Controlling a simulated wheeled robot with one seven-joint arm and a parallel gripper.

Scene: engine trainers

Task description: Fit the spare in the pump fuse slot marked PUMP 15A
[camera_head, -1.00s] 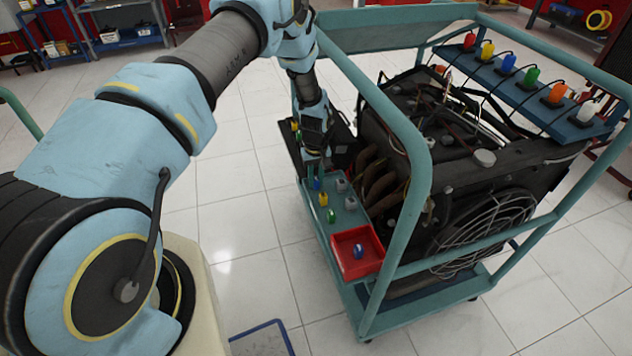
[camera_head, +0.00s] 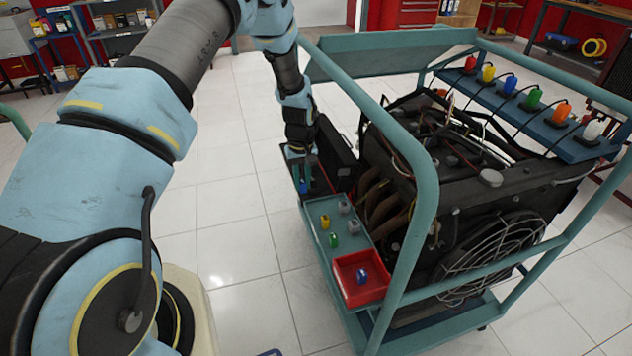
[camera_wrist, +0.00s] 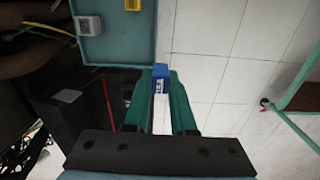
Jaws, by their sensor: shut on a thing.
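My gripper (camera_head: 302,184) is shut on a blue fuse (camera_wrist: 160,72), held at the fingertips with pale lettering on its side. The blue fuse also shows low between the fingers in the head view (camera_head: 303,188). The gripper is beyond the far end of the teal tray (camera_head: 318,240), beside a black box (camera_head: 338,160) on the trolley. The box's dark side shows left of the fingers in the wrist view (camera_wrist: 85,110). The slot marked PUMP 15A cannot be made out; my arm hides part of that area.
A red bin (camera_head: 375,290) holds another blue piece (camera_head: 362,276). The teal frame rail (camera_head: 425,200) and engine (camera_head: 480,190) stand right.

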